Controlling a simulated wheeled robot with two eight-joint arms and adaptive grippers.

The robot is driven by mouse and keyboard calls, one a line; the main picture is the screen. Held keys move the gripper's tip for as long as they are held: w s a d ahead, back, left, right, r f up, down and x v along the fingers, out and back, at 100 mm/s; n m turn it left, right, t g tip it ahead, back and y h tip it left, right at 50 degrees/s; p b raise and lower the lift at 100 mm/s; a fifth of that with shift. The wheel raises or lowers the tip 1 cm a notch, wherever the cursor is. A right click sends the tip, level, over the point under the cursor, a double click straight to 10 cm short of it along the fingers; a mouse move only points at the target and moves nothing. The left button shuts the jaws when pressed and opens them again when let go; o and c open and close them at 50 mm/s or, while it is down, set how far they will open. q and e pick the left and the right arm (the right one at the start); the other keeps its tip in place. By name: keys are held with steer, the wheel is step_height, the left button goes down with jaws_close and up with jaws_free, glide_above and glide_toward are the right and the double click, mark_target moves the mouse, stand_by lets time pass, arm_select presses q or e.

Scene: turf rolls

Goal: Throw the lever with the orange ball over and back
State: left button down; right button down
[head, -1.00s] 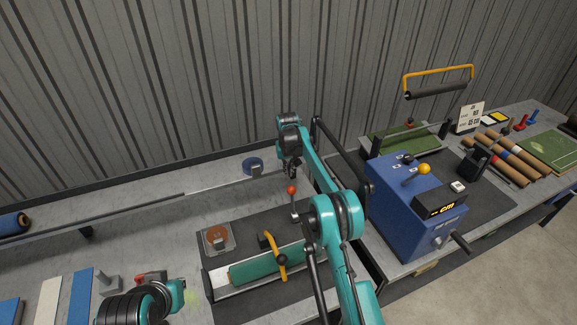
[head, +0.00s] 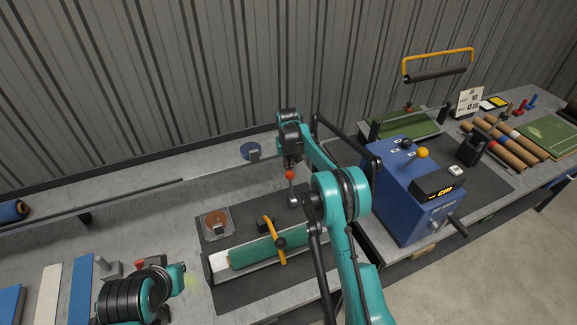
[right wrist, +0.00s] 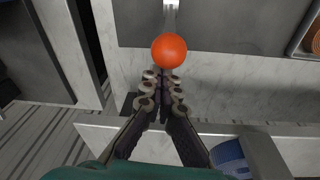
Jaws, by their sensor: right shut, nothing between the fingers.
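The lever's orange ball (head: 290,174) tops a thin metal shaft on the dark bench plate; in the head view the shaft stands nearly upright. In the right wrist view the ball (right wrist: 169,52) is just beyond the fingertips. My right gripper (head: 289,164) is shut and empty, right behind the ball; its closed fingertips (right wrist: 162,80) point at it. I cannot tell whether they touch it. My left arm shows at the lower left, but its fingers do not.
A green roll (head: 250,252) with a yellow handle lies in front of the lever. A blue machine (head: 402,200) with a yellow-orange knob (head: 423,152) stands to the right.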

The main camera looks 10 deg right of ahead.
steer(key=shift+s+d+r+t+b, duration=0.1)
steer(key=shift+s+t+b, duration=0.3)
steer(key=shift+s, duration=0.2)
steer(key=shift+s+d+r+t+b, duration=0.1)
steer(key=shift+s+t+b, duration=0.2)
steer(key=shift+s+b, duration=0.25)
steer(key=s+d+f+t+y+b, duration=0.1)
steer(key=s+d+t+b, duration=0.1)
steer(key=s+t+b, duration=0.5)
steer(key=s+b, duration=0.2)
steer(key=s, duration=0.2)
steer(key=shift+s+d+f+y+b, duration=0.15)
steer(key=shift+s+f+y+b, duration=0.15)
steer(key=shift+s+f, duration=0.1)
